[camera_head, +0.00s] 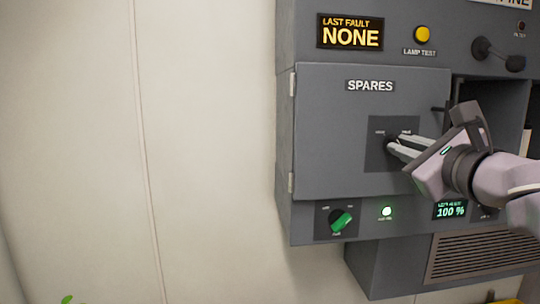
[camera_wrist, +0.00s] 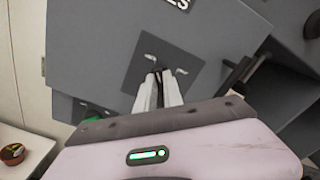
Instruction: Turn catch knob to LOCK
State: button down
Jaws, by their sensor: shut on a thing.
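The catch knob (camera_head: 390,145) is a small black knob on a dark square plate (camera_head: 377,158) on the grey SPARES door (camera_head: 330,120). Two small labels sit above it, too small to read. My gripper (camera_head: 396,146) reaches in from the right and its pale fingers are shut on the knob. In the wrist view the fingertips (camera_wrist: 158,76) meet at the knob, with the plate (camera_wrist: 140,62) around them. The fingers hide most of the knob, so its pointer direction cannot be told. The door looks closed.
Above are a LAST FAULT NONE display (camera_head: 350,32), a yellow button (camera_head: 422,34) and a dark handle (camera_head: 497,54). The wall at left is clear.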

jog(key=shift+n+b, duration=0.5)
jog(key=shift+n, duration=0.1)
jog(key=c, duration=1.5)
grip_release()
jog(key=shift+f, duration=0.1)
